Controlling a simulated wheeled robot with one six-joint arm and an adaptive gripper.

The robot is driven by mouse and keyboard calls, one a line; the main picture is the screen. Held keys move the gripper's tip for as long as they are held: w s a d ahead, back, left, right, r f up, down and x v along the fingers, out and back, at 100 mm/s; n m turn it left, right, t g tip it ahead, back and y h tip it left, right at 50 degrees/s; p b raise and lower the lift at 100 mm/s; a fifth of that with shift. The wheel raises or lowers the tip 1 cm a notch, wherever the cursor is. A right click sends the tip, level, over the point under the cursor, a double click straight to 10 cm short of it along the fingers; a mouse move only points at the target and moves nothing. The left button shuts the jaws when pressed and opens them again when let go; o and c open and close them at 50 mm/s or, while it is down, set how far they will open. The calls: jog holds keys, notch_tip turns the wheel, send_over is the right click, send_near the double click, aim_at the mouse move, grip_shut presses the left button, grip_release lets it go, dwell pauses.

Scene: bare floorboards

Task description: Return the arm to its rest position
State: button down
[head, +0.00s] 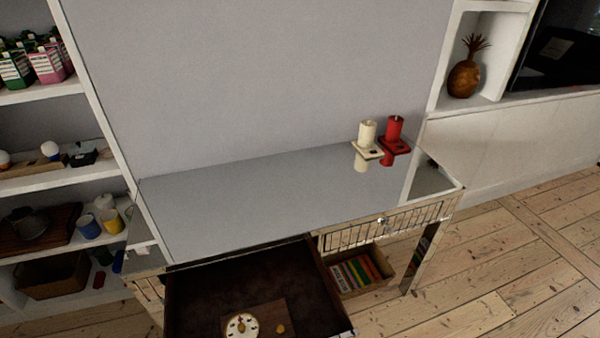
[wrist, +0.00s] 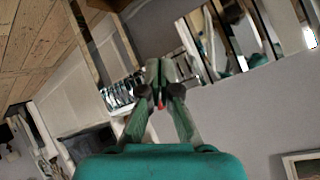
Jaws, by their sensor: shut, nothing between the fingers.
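My gripper (wrist: 160,98) shows in the wrist view, with its green fingers drawn together and nothing between them. The wrist view is tilted, with floorboards at upper left and a grey wall at lower right. My arm and gripper do not show in the head view. The gripper looks apart from the furniture, though its exact distance from it is hard to tell.
A mirrored desk (head: 250,195) stands against the wall, with an open drawer (head: 230,285) holding a board and a round dial. Shelves (head: 100,90) stand left. Floor at right (head: 500,250) is clear.

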jog(key=s+r+n+t, duration=0.1)
jog(key=s+r, duration=0.4)
jog(key=s, duration=0.3)
jog(key=s+r+n+t+h, duration=0.1)
jog(key=s+r, duration=0.4)
jog(key=s, duration=0.4)
jog(key=s+r+n+t, duration=0.2)
jog(key=s+r, duration=0.3)
jog(key=s, duration=0.4)
jog(key=shift+r, duration=0.15)
